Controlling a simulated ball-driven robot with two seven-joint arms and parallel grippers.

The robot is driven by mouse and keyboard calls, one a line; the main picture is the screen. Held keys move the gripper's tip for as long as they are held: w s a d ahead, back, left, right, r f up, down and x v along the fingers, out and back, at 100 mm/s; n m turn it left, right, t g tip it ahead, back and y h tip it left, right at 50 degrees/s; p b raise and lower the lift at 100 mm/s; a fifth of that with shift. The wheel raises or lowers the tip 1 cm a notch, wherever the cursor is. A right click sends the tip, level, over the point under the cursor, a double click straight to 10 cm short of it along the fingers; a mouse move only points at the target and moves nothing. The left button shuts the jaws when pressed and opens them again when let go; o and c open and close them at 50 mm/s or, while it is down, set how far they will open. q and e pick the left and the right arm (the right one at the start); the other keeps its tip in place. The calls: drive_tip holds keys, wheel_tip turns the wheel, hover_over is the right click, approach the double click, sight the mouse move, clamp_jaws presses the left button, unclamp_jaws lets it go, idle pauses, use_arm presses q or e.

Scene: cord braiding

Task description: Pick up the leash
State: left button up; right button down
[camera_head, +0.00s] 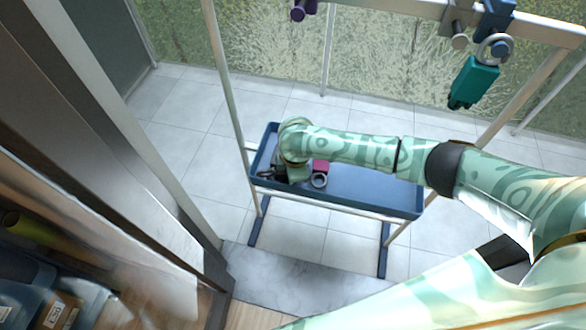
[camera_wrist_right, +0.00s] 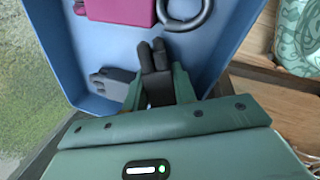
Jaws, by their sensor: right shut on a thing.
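No plain cord-like leash can be made out. A magenta block (camera_wrist_right: 118,9) with a grey ring (camera_wrist_right: 186,12) lies just beyond the fingertips. My left gripper is not in view.
The blue tray (camera_head: 375,195) stands on a pale metal frame; its right half is bare. A teal piece (camera_head: 472,82) hangs with a ring from a blue holder (camera_head: 497,18) on the upper rail. A purple peg (camera_head: 300,10) is on the same rail. Posts flank the tray.

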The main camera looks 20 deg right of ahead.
drive_tip(key=v, duration=0.1)
drive_tip(key=p+v, duration=0.1)
drive_tip(key=v, duration=0.1)
drive_tip(key=shift+w+r, duration=0.1)
drive_tip(key=shift+w, duration=0.3)
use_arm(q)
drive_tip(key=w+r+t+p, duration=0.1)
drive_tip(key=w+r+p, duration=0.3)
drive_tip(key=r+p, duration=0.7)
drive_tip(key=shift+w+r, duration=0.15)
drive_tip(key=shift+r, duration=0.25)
use_arm(e)
drive_tip(key=s+a+r, duration=0.3)
drive_tip(key=s+r, duration=0.6)
drive_tip(key=s, duration=0.4)
drive_tip(key=shift+s+a+r, duration=0.3)
drive_tip(key=shift+a, duration=0.1)
